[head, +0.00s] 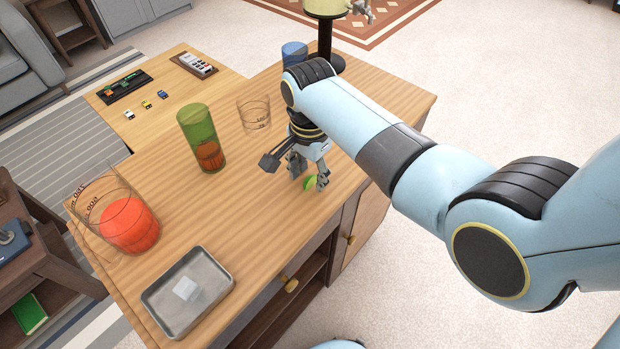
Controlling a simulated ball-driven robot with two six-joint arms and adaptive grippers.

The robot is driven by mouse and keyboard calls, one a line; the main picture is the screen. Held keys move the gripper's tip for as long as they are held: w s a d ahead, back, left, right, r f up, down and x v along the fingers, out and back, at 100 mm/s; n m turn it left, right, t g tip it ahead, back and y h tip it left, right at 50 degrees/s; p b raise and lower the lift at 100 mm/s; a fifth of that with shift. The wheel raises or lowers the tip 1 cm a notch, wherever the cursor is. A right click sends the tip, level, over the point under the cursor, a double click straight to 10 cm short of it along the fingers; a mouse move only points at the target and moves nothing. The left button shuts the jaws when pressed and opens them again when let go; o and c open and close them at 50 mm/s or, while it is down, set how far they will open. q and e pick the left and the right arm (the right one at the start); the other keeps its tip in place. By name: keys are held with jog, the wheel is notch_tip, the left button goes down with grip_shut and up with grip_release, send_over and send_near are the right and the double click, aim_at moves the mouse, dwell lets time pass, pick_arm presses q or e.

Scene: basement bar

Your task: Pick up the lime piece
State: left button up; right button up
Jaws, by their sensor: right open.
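The lime piece (309,183) is a small green wedge on the wooden counter (268,225), close to its right edge. My right gripper (308,182) points down over it, with its open fingers around or just beside the lime. The fingers hide part of the lime, and I cannot tell whether they touch it. My left gripper is not in view.
A metal tray (222,272) lies at the counter's front, with a clear piece in it. A jug with red liquid (128,226), a green glass (198,128), a clear glass (254,113) and a blue cup (294,52) stand around. The counter's middle is clear.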

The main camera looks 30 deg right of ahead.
jog(key=shift+f, duration=0.25)
jog(key=c, duration=0.8)
jog(key=shift+c, duration=0.2)
jog(key=shift+r, duration=0.1)
